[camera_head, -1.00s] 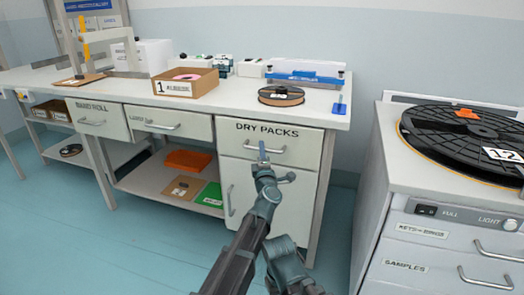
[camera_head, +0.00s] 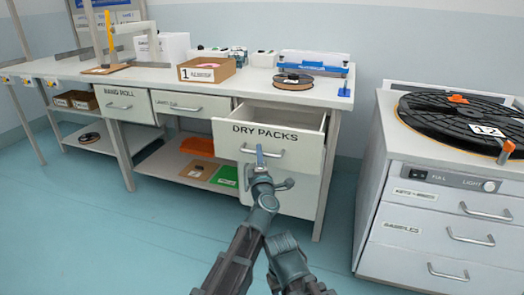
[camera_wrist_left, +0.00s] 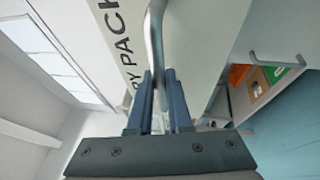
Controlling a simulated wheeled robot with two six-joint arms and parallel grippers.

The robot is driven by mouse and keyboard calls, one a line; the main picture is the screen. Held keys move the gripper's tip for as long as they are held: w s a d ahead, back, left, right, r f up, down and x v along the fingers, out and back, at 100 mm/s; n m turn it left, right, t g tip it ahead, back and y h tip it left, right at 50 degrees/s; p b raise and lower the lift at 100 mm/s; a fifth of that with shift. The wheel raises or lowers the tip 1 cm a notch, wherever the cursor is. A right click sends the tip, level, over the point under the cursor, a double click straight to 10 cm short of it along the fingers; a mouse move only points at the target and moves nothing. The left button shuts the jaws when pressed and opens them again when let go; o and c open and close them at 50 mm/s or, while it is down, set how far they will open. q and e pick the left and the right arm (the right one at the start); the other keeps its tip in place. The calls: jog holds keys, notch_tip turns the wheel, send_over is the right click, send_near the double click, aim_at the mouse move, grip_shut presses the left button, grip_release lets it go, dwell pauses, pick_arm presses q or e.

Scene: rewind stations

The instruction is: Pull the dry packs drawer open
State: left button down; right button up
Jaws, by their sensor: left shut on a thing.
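The dry packs drawer (camera_head: 268,135) is the labelled white drawer at the right end of the bench. It stands pulled out, and its open top shows behind the front panel. My left gripper (camera_head: 260,156) is at the bar handle (camera_head: 279,153) on its front. In the left wrist view my left gripper (camera_wrist_left: 159,103) has its two fingers on either side of the metal handle (camera_wrist_left: 153,48), shut on it. The inside of the drawer is mostly hidden by its front. My right gripper does not show.
The bench top holds a cardboard box (camera_head: 206,70), a small reel (camera_head: 293,81) and a blue and white device (camera_head: 313,62). A cabinet (camera_head: 432,215) with a large black reel (camera_head: 470,122) stands at right. The floor (camera_head: 95,220) at left is clear.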

pick_arm(q)
jog(key=s+a, duration=0.2)
jog(key=s, duration=0.5)
jog(key=shift+s+a, duration=0.2)
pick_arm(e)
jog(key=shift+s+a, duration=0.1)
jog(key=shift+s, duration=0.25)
pick_arm(q)
jog(key=c, duration=0.8)
grip_release()
jog(key=shift+c, duration=0.2)
